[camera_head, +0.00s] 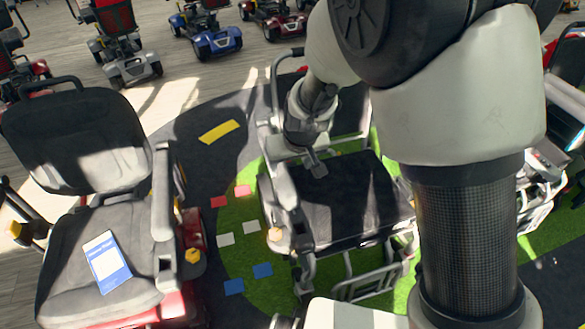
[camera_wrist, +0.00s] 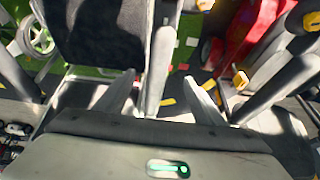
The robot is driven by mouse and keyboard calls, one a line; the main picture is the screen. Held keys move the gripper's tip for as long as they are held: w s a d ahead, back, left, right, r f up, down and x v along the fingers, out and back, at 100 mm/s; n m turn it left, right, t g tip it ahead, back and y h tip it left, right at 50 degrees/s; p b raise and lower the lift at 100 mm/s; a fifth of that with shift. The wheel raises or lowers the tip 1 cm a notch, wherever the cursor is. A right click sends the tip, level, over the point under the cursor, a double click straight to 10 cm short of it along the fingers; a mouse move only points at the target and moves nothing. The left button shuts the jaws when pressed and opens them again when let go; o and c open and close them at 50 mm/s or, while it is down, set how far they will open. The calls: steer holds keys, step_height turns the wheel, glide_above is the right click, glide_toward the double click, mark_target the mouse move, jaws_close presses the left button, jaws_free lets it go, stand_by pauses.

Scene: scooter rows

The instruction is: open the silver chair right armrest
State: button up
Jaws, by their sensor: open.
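The silver chair (camera_head: 345,200) has a black seat and a silver frame, and stands on a green patch in the middle of the head view. Its grey armrest (camera_head: 283,200) on the picture's left side runs forward along the seat and looks lowered. My gripper (camera_head: 300,158) is open over the rear part of this armrest. In the wrist view, the armrest (camera_wrist: 159,55) runs between the two spread fingers of my gripper (camera_wrist: 159,77), with the black seat (camera_wrist: 105,30) to its left. I cannot tell whether a finger touches the armrest. My arm hides part of the chair's right side.
A red scooter with a grey seat (camera_head: 85,260) stands close on the left, with a blue-and-white card (camera_head: 106,262) on it. Blue (camera_head: 212,42) and other scooters stand behind. Another vehicle (camera_head: 545,165) is at the right. Coloured floor patches lie in the gap on the left.

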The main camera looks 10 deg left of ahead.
mark_target(286, 183)
steer(key=b+x, duration=0.4)
steer(key=x, duration=1.2)
steer(key=shift+f, duration=0.3)
